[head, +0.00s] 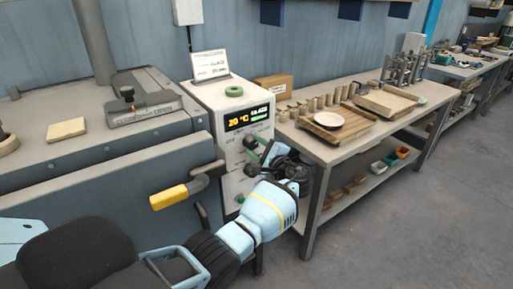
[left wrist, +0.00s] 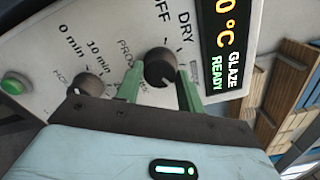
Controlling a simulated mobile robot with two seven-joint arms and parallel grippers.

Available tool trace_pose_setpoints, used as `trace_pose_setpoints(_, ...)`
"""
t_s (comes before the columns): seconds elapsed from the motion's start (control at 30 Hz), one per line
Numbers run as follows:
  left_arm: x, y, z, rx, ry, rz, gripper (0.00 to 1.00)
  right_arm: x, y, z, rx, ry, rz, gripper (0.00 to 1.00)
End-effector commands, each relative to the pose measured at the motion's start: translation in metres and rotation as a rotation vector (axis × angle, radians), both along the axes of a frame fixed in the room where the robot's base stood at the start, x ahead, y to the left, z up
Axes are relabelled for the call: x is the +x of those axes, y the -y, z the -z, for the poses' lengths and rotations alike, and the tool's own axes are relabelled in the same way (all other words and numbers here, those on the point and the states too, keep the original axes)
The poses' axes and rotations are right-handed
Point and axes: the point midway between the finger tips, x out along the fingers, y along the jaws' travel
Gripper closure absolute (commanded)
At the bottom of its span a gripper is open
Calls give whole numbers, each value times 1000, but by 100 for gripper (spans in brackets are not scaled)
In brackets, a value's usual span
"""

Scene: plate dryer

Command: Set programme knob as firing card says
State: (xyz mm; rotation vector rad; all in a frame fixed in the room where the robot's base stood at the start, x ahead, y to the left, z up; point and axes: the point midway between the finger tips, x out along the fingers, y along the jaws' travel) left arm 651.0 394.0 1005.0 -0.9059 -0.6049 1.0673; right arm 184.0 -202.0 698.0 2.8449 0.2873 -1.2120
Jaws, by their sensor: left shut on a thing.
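The programme knob (left wrist: 162,66) is a dark round knob on the white control box (head: 205,97), with OFF and DRY printed near it. My left gripper (left wrist: 159,74) has its green fingers on both sides of this knob, shut on it. In the head view the left gripper (head: 256,154) is at the front of the box, and the wrist hides most of the knob. The display (head: 247,117) reads 20 °C, with GLAZE and READY in the left wrist view. The white firing card (head: 210,64) stands on the box; one line looks like GLAZE, the rest is too small. My right gripper is out of view.
A smaller knob (left wrist: 88,85) with minute marks and a green button (left wrist: 13,84) are beside the programme knob. A yellow handle (head: 169,197) sticks out at the left of the box. A workbench (head: 345,152) stands to the right; the floor there is clear.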

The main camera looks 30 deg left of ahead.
Motion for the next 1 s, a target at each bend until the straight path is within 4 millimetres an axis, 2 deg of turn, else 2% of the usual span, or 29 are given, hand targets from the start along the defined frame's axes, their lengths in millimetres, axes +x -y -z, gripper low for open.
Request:
trace_pose_setpoints(0.2,0,0,0,1,-1,1,85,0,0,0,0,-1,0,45)
trace_pose_setpoints(0.23,0,0,0,1,-1,1,59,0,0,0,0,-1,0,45)
trace_pose_setpoints(0.4,0,0,0,1,0,1,40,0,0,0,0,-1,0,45)
trace_pose_setpoints(0.73,-2,5,0,0,0,1,40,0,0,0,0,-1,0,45)
trace_pose_setpoints(1.0,-17,42,1,-1,1,3,40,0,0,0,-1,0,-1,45)
